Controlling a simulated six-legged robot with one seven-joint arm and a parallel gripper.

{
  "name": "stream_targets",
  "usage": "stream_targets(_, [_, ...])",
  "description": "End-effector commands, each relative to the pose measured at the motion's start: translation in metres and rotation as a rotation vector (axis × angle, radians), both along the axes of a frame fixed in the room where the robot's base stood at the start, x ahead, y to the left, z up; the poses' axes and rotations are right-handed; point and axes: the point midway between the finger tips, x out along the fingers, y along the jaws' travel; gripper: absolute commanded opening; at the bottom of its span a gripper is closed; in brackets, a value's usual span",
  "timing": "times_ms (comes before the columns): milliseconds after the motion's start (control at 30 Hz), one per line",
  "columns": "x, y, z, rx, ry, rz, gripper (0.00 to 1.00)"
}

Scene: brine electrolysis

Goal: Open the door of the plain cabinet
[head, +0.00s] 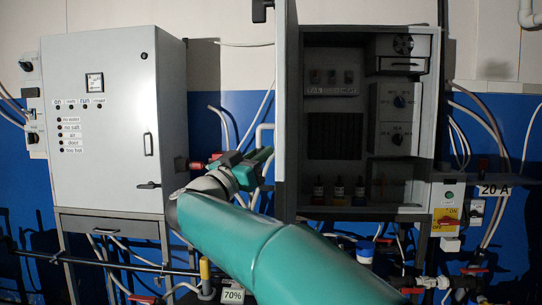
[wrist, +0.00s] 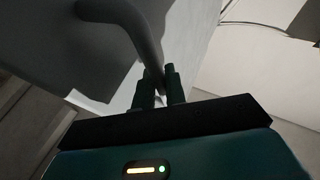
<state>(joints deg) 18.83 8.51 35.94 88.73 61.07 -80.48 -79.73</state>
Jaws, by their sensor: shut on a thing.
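The plain cabinet (head: 428,120) stands at the right with its front open and its inside in view. Its door (head: 287,110) is swung out toward me and shows nearly edge-on at the cabinet's left side. My gripper (head: 258,163) is at the outer, left side of this door, and its fingertips are hard to make out there. In the wrist view my gripper (wrist: 160,85) has its two fingers closed on a grey curved handle (wrist: 143,35). The handle stands out from a grey panel beside it.
A closed grey cabinet (head: 105,130) with labels, a meter and a black handle stands at the left. Small bottles (head: 339,190) stand on the open cabinet's floor. Pipes, cables and a yellow-red switch (head: 446,219) lie around and below.

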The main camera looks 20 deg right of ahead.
Motion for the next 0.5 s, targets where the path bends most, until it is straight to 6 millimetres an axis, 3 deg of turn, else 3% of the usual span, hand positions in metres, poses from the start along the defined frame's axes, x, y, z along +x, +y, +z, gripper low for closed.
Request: stream_targets(500, [0.0045, 0.0062, 0.0006, -0.002, -0.001, -0.017, 0.0])
